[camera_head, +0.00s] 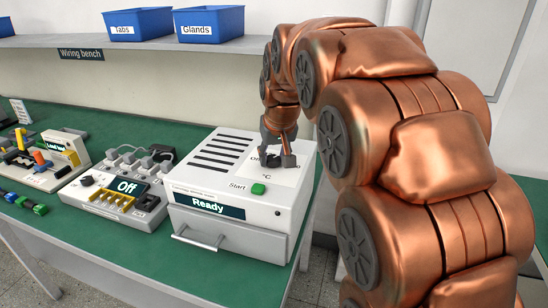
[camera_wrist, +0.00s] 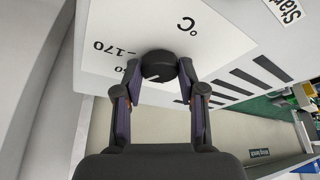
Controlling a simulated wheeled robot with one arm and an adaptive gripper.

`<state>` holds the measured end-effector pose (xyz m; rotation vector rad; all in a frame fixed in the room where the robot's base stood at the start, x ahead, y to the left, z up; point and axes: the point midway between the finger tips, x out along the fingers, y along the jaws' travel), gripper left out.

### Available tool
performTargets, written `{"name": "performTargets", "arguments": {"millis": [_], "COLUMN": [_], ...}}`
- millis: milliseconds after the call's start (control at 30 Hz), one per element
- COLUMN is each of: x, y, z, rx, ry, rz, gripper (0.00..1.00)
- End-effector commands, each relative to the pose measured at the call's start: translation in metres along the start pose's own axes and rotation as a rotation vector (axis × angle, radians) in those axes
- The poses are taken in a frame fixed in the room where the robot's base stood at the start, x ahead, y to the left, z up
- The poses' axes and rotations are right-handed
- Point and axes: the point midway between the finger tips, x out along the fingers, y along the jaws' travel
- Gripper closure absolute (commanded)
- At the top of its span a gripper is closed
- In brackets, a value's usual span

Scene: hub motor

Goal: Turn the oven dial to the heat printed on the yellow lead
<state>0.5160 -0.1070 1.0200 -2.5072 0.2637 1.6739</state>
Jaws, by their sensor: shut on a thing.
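The oven (camera_head: 235,225) is a white box on the green bench, with a "Ready" display and a green Start button (camera_head: 258,189). Its black dial (camera_wrist: 160,66) is on the top face, beside "°C" and a printed scale where 170 is readable upside down. My gripper (camera_wrist: 160,82) is shut on the dial, one finger on each side. In the head view my gripper (camera_head: 277,157) is over the oven's top right and hides most of the dial. A white pointer mark shows on the dial; its exact setting is unclear. A yellow piece (camera_head: 21,138) stands far left; no number is readable on it.
A fixture (camera_head: 66,154) with a lit label is farther left. Blue bins (camera_head: 210,24) sit on the shelf above. My arm fills the right side.

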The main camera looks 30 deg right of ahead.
Motion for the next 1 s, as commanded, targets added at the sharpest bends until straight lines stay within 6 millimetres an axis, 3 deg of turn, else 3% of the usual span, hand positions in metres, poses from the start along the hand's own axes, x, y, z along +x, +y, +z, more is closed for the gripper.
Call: {"name": "performTargets", "arguments": {"millis": [600, 1000], "x": [0.0001, 0.0013], "y": [-0.0036, -0.0053], "z": [-0.0022, -0.0026], "rx": [0.523, 0.738], "ry": [0.002, -0.001], "rz": [0.218, 0.306], "gripper": [0.95, 0.95]}}
